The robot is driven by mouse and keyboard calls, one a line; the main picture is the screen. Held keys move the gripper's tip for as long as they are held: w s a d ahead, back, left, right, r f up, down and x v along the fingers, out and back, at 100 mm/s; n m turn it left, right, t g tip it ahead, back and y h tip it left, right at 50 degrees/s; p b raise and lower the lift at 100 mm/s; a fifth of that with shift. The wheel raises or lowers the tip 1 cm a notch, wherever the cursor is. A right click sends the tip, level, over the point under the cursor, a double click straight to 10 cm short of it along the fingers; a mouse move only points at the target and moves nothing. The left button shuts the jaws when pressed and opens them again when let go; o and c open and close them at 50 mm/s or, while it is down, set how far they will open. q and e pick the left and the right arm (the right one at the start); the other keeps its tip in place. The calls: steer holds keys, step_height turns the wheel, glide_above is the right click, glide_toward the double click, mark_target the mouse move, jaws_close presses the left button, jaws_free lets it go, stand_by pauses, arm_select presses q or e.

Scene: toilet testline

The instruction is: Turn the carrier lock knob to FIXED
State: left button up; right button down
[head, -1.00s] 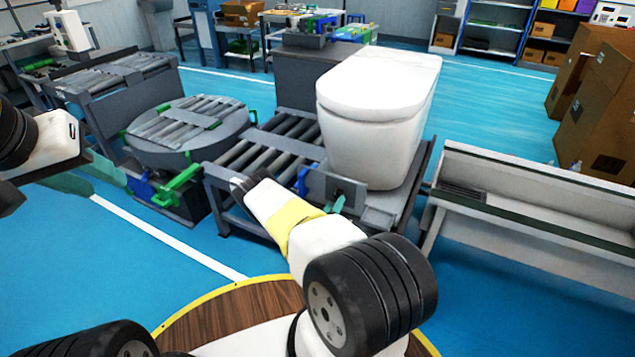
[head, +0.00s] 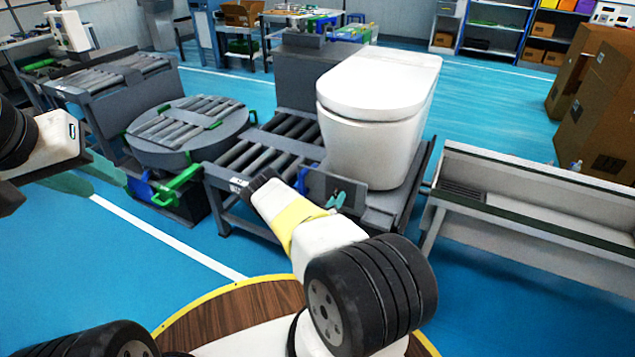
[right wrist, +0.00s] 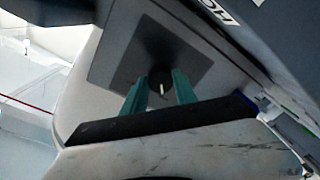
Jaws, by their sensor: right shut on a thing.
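The carrier lock knob (right wrist: 160,82) is a small black knob with a white pointer line, on a dark square plate (right wrist: 185,68) in the right wrist view. The teal fingers of my right gripper (right wrist: 160,92) stand on either side of it and are shut on it. In the head view my right gripper (head: 336,199) is at the dark panel (head: 322,185) on the carrier's front, below the white toilet (head: 375,125). The knob cannot be made out there. No FIXED label is readable. My left gripper (head: 106,186) is at the left, fingers apart, empty.
A roller conveyor (head: 245,155) lies left of the toilet, with a round roller turntable (head: 187,128) further left. A long grey trough (head: 540,195) stands at the right. Cardboard boxes (head: 598,100) are behind it. Blue floor is open in front.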

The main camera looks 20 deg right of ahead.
steer(key=shift+w+a+f+m+h, duration=0.1)
steer(key=shift+m+h, duration=0.15)
steer(key=shift+m, duration=3.85)
steer(key=shift+w+a+f+m+h, duration=0.1)
steer(key=shift+m+h, duration=0.15)
steer(key=shift+m, duration=3.85)
steer(key=c, duration=1)
jaws_free()
steer(key=shift+r, duration=0.1)
steer(key=shift+o, duration=0.2)
